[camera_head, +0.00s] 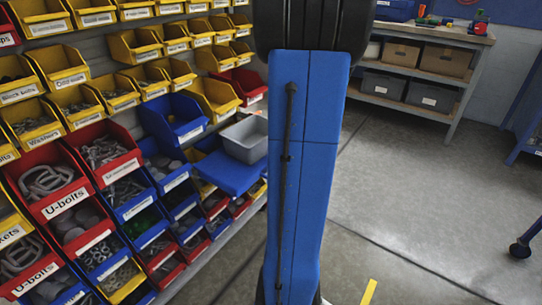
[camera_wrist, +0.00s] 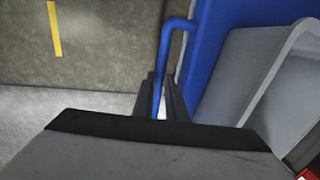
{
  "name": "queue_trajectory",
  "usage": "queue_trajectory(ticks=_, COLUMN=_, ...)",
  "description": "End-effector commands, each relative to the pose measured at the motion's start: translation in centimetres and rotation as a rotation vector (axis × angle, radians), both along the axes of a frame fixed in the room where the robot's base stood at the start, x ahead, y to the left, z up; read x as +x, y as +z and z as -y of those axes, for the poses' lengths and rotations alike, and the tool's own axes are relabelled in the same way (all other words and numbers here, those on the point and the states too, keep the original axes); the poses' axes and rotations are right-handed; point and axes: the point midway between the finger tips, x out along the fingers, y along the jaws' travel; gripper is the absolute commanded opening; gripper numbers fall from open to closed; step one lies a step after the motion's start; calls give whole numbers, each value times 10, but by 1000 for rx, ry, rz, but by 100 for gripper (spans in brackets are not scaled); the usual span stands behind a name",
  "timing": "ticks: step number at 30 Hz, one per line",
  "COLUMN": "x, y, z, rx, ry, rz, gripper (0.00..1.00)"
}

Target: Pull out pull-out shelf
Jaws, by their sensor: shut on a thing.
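The pull-out shelf (camera_head: 228,174) is a flat blue board. In the head view it juts out from the bin rack, left of my arm, which hides its right end. It also shows in the wrist view (camera_wrist: 205,50) at upper right. A grey bin (camera_head: 246,139) stands on the shelf; its wall fills the right of the wrist view (camera_wrist: 240,75). The shelf has a blue bar handle (camera_wrist: 166,42) at its front edge. My gripper (camera_wrist: 161,84) is shut on this handle, with one dark finger on each side of it. In the head view my gripper is hidden.
A rack of yellow, red and blue parts bins (camera_head: 115,95) fills the left. A workbench (camera_head: 430,68) with boxes stands at the back right.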

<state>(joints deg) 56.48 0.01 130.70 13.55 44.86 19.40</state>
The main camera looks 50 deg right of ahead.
Motion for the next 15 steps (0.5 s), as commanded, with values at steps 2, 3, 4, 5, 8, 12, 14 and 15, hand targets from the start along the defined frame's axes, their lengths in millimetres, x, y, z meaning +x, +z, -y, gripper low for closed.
queue_trajectory(ticks=2, x=-12, y=1, z=2, rx=-1, ry=-4, rz=0, gripper=0)
queue_trajectory(ticks=3, x=-16, y=1, z=2, rx=-1, ry=-3, rz=1, gripper=0)
queue_trajectory(ticks=4, x=-19, y=1, z=2, rx=-1, ry=-2, rz=1, gripper=0)
queue_trajectory(ticks=5, x=-22, y=1, z=2, rx=-2, ry=-1, rz=1, gripper=0)
queue_trajectory(ticks=8, x=-28, y=1, z=3, rx=-1, ry=-1, rz=0, gripper=0)
queue_trajectory(ticks=12, x=-32, y=1, z=3, rx=-1, ry=1, rz=0, gripper=0)
queue_trajectory(ticks=14, x=-33, y=1, z=3, rx=-1, ry=1, rz=0, gripper=0)
queue_trajectory(ticks=15, x=-33, y=1, z=3, rx=-1, ry=1, rz=0, gripper=0)
